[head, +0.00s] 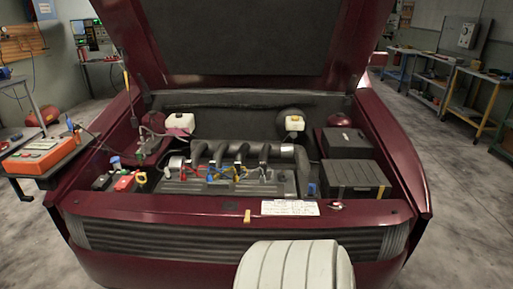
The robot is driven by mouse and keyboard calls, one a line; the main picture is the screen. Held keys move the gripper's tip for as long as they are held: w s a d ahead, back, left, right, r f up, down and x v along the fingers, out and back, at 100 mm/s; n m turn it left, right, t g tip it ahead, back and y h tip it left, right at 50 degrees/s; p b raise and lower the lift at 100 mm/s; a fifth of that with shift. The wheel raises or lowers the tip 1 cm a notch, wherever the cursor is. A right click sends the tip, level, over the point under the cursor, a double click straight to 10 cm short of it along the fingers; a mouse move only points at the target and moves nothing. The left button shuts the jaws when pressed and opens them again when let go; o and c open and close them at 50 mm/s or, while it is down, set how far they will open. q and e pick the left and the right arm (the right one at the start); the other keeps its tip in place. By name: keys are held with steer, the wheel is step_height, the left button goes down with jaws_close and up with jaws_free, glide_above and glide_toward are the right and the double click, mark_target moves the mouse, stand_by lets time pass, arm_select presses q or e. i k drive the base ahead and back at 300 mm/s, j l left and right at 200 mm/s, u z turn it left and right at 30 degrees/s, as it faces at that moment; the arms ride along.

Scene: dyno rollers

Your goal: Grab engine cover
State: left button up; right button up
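The engine (222,187) sits in the middle of the open bay of a dark red car. A grey ribbed panel forms its front top, with dark curved pipes (241,152) and coloured wires above it. I cannot tell for sure which part is the engine cover. Two black boxes with ribbed lids, a rear one (347,141) and a front one (354,178), stand at the right of the bay.
The raised hood (245,40) hangs over the bay. The front grille (150,238) faces me. Workbenches (450,75) line the right wall. The floor at right is clear.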

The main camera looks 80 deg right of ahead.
mark_target(164, 187)
steer(key=k+j+z, duration=0.15)
steer(key=z, duration=1.9)
steer(key=i+l+z, duration=0.2)
steer(key=i+l, duration=0.2)
steer(key=i, duration=0.1)
